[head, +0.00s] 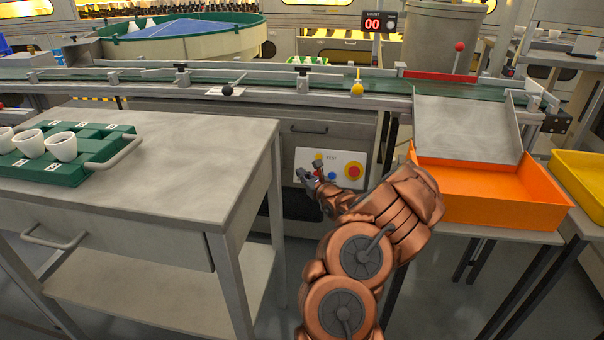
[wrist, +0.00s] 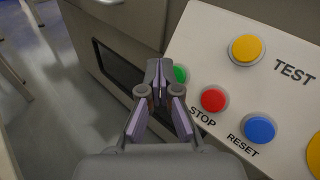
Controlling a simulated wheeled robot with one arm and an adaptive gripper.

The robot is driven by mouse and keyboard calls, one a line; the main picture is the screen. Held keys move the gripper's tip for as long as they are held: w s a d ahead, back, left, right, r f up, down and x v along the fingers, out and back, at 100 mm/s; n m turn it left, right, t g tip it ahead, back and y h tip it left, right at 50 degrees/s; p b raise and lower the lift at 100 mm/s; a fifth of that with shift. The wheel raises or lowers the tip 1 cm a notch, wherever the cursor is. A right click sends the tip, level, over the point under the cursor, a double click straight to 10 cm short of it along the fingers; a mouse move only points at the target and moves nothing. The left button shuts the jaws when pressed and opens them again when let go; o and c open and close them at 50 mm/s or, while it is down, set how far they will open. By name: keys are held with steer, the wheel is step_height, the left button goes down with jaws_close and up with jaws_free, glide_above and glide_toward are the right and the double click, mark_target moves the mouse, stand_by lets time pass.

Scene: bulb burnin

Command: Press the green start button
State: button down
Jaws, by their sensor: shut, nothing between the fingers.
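The green start button (wrist: 181,74) shows in the wrist view on a white control panel (wrist: 205,45), partly covered by my gripper. My gripper (wrist: 158,65) is shut and empty, its fingertips just left of the green button in the picture. I cannot tell whether they touch the button or panel. In the head view my gripper (head: 306,176) is at the left part of the panel (head: 338,157), and the green button is hidden behind it.
The panel also carries a yellow TEST button (wrist: 246,49), a red STOP button (wrist: 213,99) and a blue RESET button (wrist: 259,128). A red-on-yellow knob (head: 353,172) is at its right. A steel table (head: 190,150) stands left, an orange bin (head: 490,195) right.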

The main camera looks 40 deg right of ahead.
stand_by(0.3)
steer(key=shift+s+a+r+p, duration=0.5)
steer(key=shift+s+a+r, duration=0.15)
steer(key=shift+a, duration=0.25)
steer(key=shift+s+a+r+p, duration=0.45)
steer(key=shift+s+a+r, duration=0.15)
steer(key=shift+a, duration=0.3)
